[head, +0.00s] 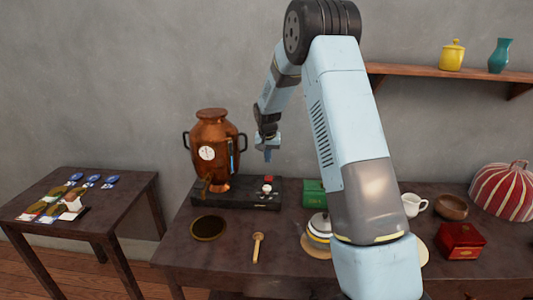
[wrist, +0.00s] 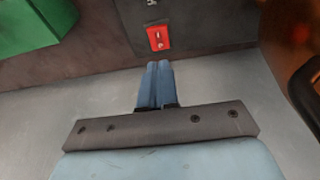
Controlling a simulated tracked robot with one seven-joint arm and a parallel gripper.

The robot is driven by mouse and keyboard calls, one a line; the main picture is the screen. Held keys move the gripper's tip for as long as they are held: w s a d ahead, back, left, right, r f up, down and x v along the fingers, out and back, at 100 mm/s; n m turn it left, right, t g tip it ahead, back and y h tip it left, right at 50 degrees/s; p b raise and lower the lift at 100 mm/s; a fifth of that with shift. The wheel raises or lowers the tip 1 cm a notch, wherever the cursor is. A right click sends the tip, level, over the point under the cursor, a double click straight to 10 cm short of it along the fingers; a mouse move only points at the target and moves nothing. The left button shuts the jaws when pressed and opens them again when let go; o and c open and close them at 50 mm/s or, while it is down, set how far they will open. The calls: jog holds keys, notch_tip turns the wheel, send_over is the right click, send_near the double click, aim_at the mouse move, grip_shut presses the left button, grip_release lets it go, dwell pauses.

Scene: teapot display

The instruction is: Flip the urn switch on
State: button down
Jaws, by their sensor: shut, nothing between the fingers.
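The copper urn (head: 212,150) with two dark handles, a round white dial and a tap stands on a black base (head: 238,198) on the dark table. A small red switch (head: 269,179) sits at the right of the base. In the wrist view the red switch (wrist: 158,38) shows a small light toggle; its position cannot be read surely. My gripper (head: 268,158) hangs above the switch, apart from it. In the wrist view the blue fingers (wrist: 157,70) are shut, empty, and point toward the switch. Part of the urn shows at the right edge there.
A green box (head: 314,193) stands right of the base, also in the wrist view (wrist: 28,25). A striped teapot (head: 319,228), a wooden spoon (head: 258,246) and a round dark dish (head: 209,228) lie in front. A red box (head: 461,241) stands farther right. A grey wall is behind.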

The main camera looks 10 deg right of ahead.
aim_at(268, 179)
jog(key=x, duration=0.5)
jog(key=s+x, duration=0.1)
jog(key=x, duration=0.1)
jog(key=shift+a+f, duration=0.2)
jog(key=shift+f, duration=0.8)
jog(key=shift+s+f, duration=0.25)
jog(key=shift+f, duration=0.15)
jog(key=shift+r, duration=0.1)
jog(key=shift+w+r, duration=0.1)
jog(key=shift+w, duration=0.15)
jog(key=shift+w+d+r, duration=0.15)
jog(key=shift+w+r, duration=0.1)
jog(key=shift+w, duration=0.25)
